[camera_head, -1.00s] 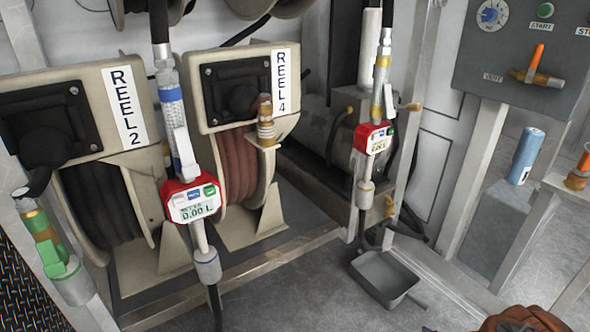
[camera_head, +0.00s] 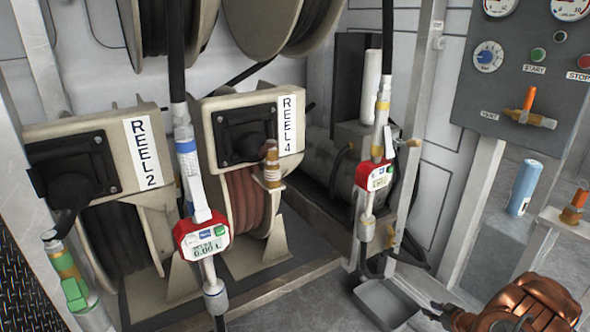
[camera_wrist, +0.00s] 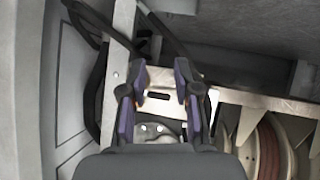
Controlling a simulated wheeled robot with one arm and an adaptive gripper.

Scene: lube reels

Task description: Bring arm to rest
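My copper-coloured arm (camera_head: 530,303) reaches in from the lower right of the head view. Its end (camera_head: 440,316) is at the bottom edge, just right of the grey drip tray (camera_head: 385,306) on the floor, and is too small there to read. In the wrist view my gripper (camera_wrist: 161,76) shows two dark fingers held apart with nothing between them. Behind them is a pale metal frame bar (camera_wrist: 228,96).
Two red-and-white metered nozzles hang in front, the left one (camera_head: 201,235) before Reel 2 (camera_head: 140,152) and Reel 4 (camera_head: 290,125), the right one (camera_head: 377,176) by a post. A control panel (camera_head: 530,80) and a blue canister (camera_head: 524,187) stand at right.

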